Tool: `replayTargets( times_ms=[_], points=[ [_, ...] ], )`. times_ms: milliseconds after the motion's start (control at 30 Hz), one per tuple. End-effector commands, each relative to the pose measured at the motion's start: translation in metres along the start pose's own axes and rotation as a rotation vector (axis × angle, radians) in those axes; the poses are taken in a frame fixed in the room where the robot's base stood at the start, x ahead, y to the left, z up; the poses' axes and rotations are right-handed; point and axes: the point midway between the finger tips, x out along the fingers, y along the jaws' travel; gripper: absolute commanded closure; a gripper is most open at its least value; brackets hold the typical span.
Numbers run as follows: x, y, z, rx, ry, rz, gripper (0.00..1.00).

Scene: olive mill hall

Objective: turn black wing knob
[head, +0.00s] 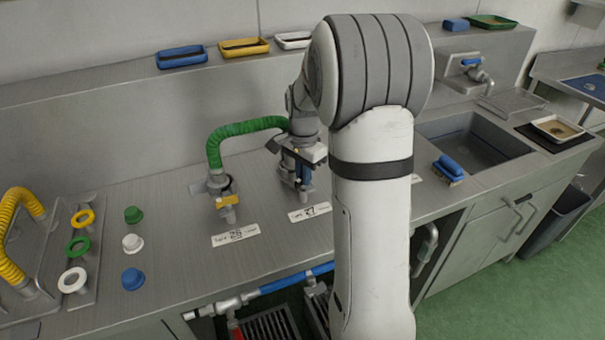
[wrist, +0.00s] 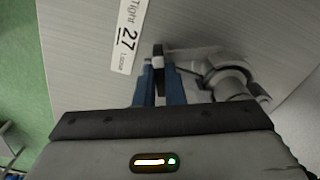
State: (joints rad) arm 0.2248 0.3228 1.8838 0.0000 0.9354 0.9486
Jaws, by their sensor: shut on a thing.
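The black wing knob (wrist: 158,66) is between the blue fingers of my gripper (wrist: 158,80) in the wrist view, and the fingers are shut on it. Only its tip shows past the fingers. Beside it in the wrist view is a grey metal pipe fitting (wrist: 232,84). A white label (wrist: 129,36) reading "Tight 27 Loose" lies beside the knob. In the head view my gripper (head: 305,178) points down at the steel counter behind the 27 label (head: 309,212), and I cannot make out the knob there.
A yellow-handled valve (head: 228,201) with a green hose (head: 249,127) stands left of my gripper, behind label 26 (head: 236,234). Colored rings and caps (head: 133,243) sit farther left. A sink (head: 474,143) and blue brush (head: 449,168) are at right.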

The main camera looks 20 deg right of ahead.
Motion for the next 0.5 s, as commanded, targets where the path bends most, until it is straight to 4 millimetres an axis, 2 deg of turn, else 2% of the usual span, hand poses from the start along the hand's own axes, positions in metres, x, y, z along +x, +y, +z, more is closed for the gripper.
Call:
replayTargets(
  times_ms=[200, 500],
  points=[
    [-0.0011, -0.0007, -0.0003, 0.179, 0.002, -0.003, 1.00],
    [-0.0011, -0.0009, -0.0003, 0.348, 0.002, -0.003, 1.00]
  ],
)
